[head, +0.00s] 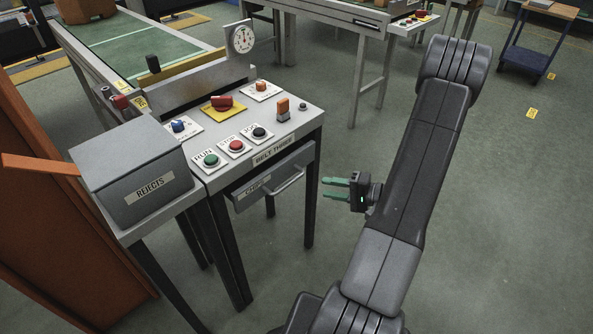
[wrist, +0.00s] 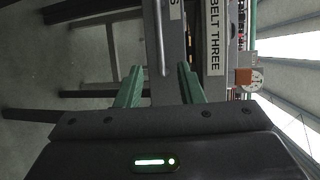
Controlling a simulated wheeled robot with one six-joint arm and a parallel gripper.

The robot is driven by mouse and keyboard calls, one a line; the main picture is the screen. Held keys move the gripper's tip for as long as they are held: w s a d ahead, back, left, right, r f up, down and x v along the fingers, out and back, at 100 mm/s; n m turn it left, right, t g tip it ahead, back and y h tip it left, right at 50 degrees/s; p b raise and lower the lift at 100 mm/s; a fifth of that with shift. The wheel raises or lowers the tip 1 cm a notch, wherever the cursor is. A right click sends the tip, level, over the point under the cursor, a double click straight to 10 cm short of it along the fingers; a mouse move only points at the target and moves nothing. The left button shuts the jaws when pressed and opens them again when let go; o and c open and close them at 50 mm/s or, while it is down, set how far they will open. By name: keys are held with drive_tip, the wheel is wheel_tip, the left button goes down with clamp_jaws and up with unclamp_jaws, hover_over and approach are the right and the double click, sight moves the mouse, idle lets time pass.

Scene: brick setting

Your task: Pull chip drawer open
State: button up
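The chip drawer (head: 268,178) is a grey front under the edge of the belt three control table, with a partly readable label and a bar handle (head: 289,181). In the wrist view, the handle (wrist: 161,40) runs upright in the picture, ahead of the gap between my fingertips (wrist: 160,76). The fingers look apart from the handle.
The control table (head: 300,113) carries several buttons and knobs. A grey rejects box (head: 130,165) stands at its left. A green conveyor belt (head: 135,45) lies behind. Open floor (head: 480,220) spreads to the right.

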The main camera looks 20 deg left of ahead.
sight(290, 181)
drive_tip(key=a, duration=0.4)
drive_tip(key=a+f, duration=0.1)
drive_tip(key=a, duration=0.3)
drive_tip(key=a+f, duration=0.1)
drive_tip(key=a, duration=0.4)
drive_tip(key=shift+s+f, duration=0.2)
clamp_jaws()
